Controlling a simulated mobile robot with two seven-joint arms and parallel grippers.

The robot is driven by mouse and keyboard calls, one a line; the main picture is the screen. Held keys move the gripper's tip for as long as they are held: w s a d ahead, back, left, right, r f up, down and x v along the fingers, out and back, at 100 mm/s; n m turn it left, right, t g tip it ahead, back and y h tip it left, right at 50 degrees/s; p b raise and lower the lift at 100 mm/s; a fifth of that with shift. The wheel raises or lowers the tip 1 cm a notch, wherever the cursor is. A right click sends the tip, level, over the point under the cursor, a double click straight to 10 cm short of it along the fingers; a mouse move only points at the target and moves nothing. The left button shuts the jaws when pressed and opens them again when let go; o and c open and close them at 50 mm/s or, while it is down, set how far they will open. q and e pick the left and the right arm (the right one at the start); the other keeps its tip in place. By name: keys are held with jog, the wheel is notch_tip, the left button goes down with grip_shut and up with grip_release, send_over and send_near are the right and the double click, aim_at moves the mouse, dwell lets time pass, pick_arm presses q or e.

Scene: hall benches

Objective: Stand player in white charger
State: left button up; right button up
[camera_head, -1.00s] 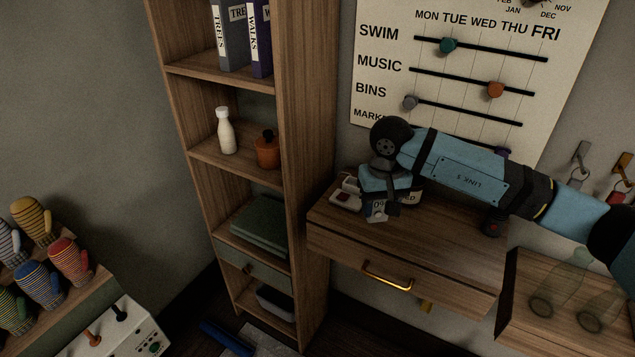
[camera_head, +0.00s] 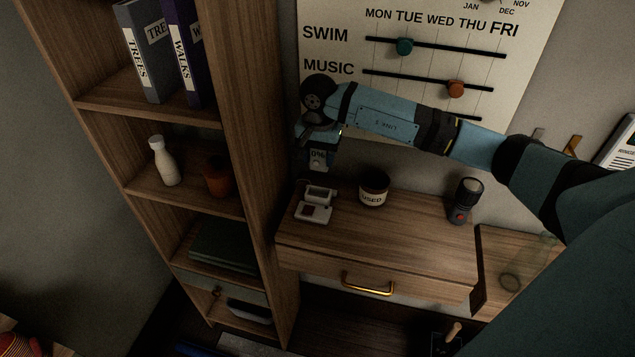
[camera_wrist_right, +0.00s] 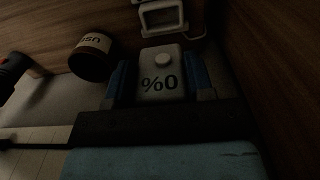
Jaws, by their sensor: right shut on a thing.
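The player (camera_head: 318,158) is a small pale device marked "0%". My right gripper (camera_head: 318,141) is shut on it and holds it upright above the wooden desk, behind and above the charger. In the right wrist view the player (camera_wrist_right: 160,77) sits between the blue fingers of the gripper (camera_wrist_right: 160,85), with its text upside down. The white charger (camera_head: 314,212) stands at the desk's left end, below the player and apart from it. It also shows in the right wrist view (camera_wrist_right: 160,20), just past the player. My left gripper is not in view.
A dark jar labelled "USED" (camera_head: 373,188) stands right of the charger, and a dark torch (camera_head: 466,200) farther right. A tall wooden shelf (camera_head: 255,150) borders the desk (camera_head: 400,235) on the left. A slider board (camera_head: 430,60) hangs behind. The desk's front middle is clear.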

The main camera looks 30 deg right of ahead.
aim_at(318, 171)
notch_tip(318, 171, down, 6)
jog(key=shift+r+p, duration=0.1)
jog(key=shift+p, duration=0.25)
notch_tip(318, 171, down, 4)
jog(key=shift+r+p, duration=0.1)
jog(key=shift+p, duration=0.2)
jog(key=shift+w+f, duration=0.1)
jog(key=shift+f, duration=0.25)
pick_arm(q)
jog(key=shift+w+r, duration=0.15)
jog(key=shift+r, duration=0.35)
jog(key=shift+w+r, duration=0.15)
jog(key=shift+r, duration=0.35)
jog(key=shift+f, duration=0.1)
pick_arm(e)
jog(key=shift+f, duration=0.2)
jog(key=o, duration=1)
jog(key=shift+r, duration=0.1)
